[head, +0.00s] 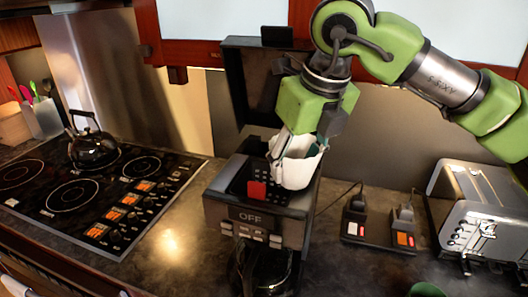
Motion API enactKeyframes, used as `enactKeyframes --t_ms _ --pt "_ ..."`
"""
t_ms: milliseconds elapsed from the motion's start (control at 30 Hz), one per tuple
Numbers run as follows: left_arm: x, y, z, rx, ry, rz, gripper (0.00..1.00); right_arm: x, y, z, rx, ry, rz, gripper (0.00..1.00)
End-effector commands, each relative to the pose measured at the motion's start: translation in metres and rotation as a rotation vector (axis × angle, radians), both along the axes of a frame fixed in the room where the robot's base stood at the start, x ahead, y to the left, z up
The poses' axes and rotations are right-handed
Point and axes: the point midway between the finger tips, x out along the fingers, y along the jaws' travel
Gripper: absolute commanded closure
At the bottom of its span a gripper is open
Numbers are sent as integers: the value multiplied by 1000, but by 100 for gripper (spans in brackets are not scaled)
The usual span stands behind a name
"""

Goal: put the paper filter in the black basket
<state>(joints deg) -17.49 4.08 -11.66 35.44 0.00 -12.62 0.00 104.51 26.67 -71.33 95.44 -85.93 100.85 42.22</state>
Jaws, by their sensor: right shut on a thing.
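My right gripper (287,152) comes down from the upper right and is shut on the white paper filter (298,166). The filter is cup-shaped and hangs at the top of the dark coffee maker (258,215), whose lid (250,90) stands open behind. The filter covers the right part of the open top, and I cannot tell whether it touches. A black perforated surface with a red tab (257,190) shows at the left of the filter. It looks like the black basket, but the filter hides much of it. My left gripper is not in view.
A stove (95,195) with a black kettle (93,148) is at the left. A toaster (482,215) and a small dark device with orange labels (380,225) stand at the right. A glass carafe (265,270) sits below the coffee maker. The front counter is mostly clear.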

Motion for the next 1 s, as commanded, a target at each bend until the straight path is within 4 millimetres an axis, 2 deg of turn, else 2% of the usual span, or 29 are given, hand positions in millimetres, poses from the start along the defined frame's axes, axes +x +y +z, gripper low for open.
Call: enactKeyframes --t_ms 33,267,500,633,1000 --pt "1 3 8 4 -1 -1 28 2 8 3 -1 1 2 77" --pt "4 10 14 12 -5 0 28 8 23 1 1 1 -1 77" --pt "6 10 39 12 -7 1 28 18 57 1 -1 3 0 77" --pt "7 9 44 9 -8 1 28 18 54 -14 0 1 -1 77" --pt "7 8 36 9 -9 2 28 18 54 -21 1 -1 -2 77"
